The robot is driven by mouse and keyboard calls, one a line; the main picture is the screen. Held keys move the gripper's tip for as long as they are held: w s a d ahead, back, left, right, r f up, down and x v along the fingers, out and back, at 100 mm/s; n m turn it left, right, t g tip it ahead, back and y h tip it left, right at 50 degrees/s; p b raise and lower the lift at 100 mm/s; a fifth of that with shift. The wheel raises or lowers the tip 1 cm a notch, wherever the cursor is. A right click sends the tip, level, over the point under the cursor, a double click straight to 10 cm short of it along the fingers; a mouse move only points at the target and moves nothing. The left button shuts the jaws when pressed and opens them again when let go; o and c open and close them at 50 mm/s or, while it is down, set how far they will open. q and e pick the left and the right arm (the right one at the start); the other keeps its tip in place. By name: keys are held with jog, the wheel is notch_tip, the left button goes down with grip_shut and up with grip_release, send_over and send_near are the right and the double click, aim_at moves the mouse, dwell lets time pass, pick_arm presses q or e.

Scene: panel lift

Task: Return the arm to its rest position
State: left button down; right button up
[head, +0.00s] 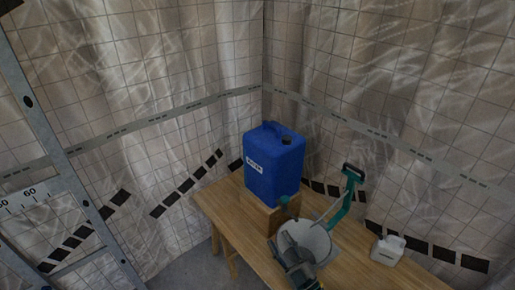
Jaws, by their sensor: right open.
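My right gripper (288,257) is dark and shows at the bottom middle of the head view. It appears in front of a grey, round-bodied tool with teal parts (334,218) on the wooden table (222,206). The gripper is open, and I see nothing held in it. Its fingertips are small and hard to separate from the tool behind them. I cannot tell whether it touches the tool. My left gripper is not in view.
A blue water canister (273,172) stands on a wooden block (259,211) on the table. A grey metal frame (55,150) rises at the left. Grid-patterned sheeting (400,80) covers the corner walls.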

jog(key=d+f+m+h, duration=0.9)
jog(key=d+m+h, duration=0.1)
jog(key=d+h, duration=0.15)
jog(key=s+d+f+m+g+h, duration=0.35)
jog(key=s+f+g, duration=0.25)
jog(key=f, duration=0.4)
jog(key=s+f+n+g+y, duration=0.1)
jog(key=s+f+g, duration=0.4)
jog(key=s, duration=0.4)
jog(key=s+f+n+g+y, duration=0.1)
jog(key=s+f+g, duration=0.4)
jog(key=s, duration=0.4)
notch_tip(320, 180, down, 28)
jog(key=s+r, duration=0.1)
jog(key=s, duration=0.1)
jog(key=s+d+f+g+b, duration=0.1)
jog(key=s+d+f, duration=0.2)
jog(key=s+f, duration=1.3)
jog(key=shift+s+f+g, duration=0.3)
jog(key=shift+s, duration=0.45)
